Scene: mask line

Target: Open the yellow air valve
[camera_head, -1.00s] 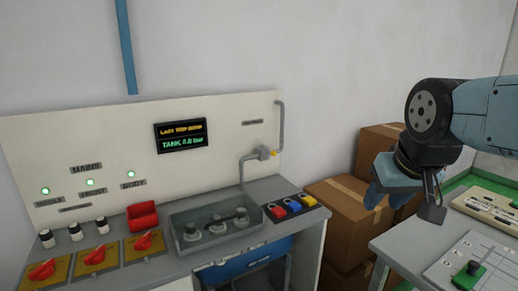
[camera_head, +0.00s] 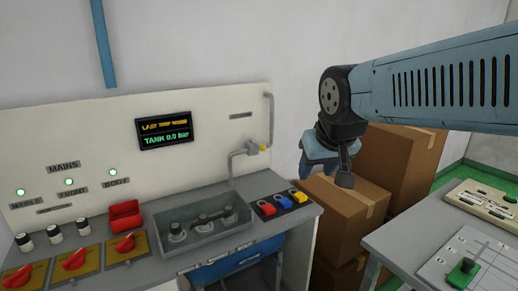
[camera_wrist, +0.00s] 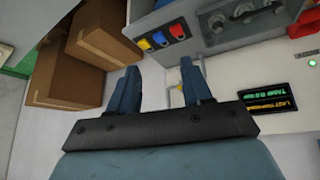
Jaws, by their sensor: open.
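The yellow air valve (camera_head: 263,148) is a small yellow tip on a grey pipe (camera_head: 243,160) at the right end of the white back panel. In the wrist view a yellow spot (camera_wrist: 181,88) shows by the right finger, with a grey pipe beside it; the finger partly hides this area. My gripper (camera_head: 325,170) is in the air to the right of the valve in the head view, in front of cardboard boxes. In the wrist view its two fingers (camera_wrist: 162,82) stand apart with nothing between them.
Red, blue and yellow padlocks (camera_head: 281,205) lie on the bench's right end, beside a grey tray (camera_head: 205,243). A dark display (camera_head: 165,133) reads "TANK 0.0 bar". Cardboard boxes (camera_head: 345,210) stand right of the bench. A grey table (camera_head: 415,240) is at the right.

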